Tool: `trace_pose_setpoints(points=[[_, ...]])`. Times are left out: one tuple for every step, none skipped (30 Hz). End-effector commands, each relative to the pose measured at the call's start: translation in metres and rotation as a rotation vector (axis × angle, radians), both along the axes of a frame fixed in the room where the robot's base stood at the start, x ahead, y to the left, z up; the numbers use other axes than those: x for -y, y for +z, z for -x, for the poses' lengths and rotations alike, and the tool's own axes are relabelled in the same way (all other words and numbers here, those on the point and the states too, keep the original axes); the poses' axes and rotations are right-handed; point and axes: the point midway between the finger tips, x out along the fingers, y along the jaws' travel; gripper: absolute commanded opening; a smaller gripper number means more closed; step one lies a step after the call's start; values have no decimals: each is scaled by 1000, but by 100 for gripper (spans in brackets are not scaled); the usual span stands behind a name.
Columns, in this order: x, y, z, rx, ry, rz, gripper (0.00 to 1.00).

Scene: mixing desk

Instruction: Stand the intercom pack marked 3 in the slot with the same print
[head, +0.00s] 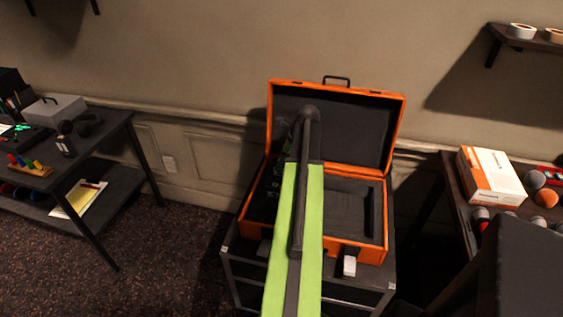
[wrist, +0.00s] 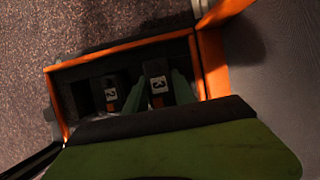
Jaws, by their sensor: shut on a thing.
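In the wrist view, the dark intercom pack marked 3 (wrist: 157,72) is between the two green fingers of my gripper (wrist: 159,92). My gripper is shut on it, over or in the orange case's slotted part. I cannot tell how deep the pack sits. A pack marked 2 (wrist: 111,82) stands beside it to the left. The open orange case (wrist: 120,50) also shows in the head view (head: 345,248), where my arm covers its left part and hides my gripper and the packs. Slot prints cannot be made out.
The case stands on a dark table (head: 275,283) against the wall, its lid (head: 355,135) raised at the back. A wide padded tray (head: 345,205) in its right part looks empty. Other tables stand left (head: 100,180) and right (head: 455,195), holding assorted items.

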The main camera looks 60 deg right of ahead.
Motion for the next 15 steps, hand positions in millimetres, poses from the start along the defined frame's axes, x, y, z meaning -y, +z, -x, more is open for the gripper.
trace_pose_setpoints(points=[[0,-10,0,0,0,0,0],[0,-12,0,0,0,0,0],[0,-16,0,0,0,0,0],[0,-19,0,0,0,0,0],[0,-22,0,0,0,0,0],[0,-25,0,0,0,0,0],[0,-28,0,0,1,0,0],[0,-30,0,0,1,0,0],[0,-33,0,0,1,0,0],[0,-34,-1,0,1,0,0],[0,-36,0,0,1,0,0],[0,-37,0,0,1,0,0],[0,-37,-1,0,1,0,0],[0,-37,-1,0,1,0,0],[0,-37,-1,0,1,0,0]])
